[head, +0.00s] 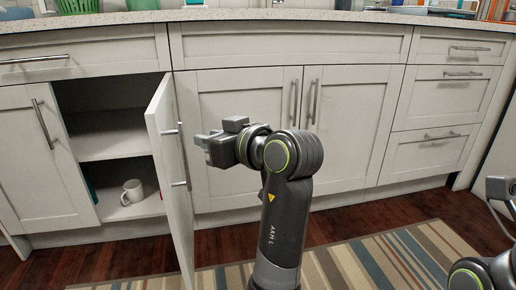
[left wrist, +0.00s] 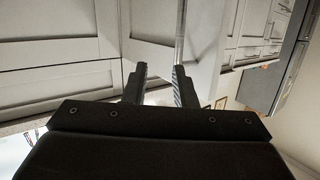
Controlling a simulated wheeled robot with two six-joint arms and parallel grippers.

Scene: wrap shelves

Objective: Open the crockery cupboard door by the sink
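The white cupboard door (head: 166,130) stands swung out, well open, with its edge toward me in the head view. Its metal bar handle (head: 181,155) is on the door's right-hand face; a vertical bar also shows in the left wrist view (left wrist: 180,35). The open cupboard (head: 108,135) has a shelf and a white mug (head: 132,192) at its bottom. My left gripper (head: 203,142) is just right of the handle. In the left wrist view its two fingers (left wrist: 157,85) are apart, with the bar near the right fingertip; contact cannot be told.
Closed white doors (head: 240,110) stand right of the open one, with drawers (head: 440,115) farther right. A closed door (head: 35,150) is at left. The worktop (head: 270,15) runs above. A striped rug (head: 390,260) lies on the dark wood floor.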

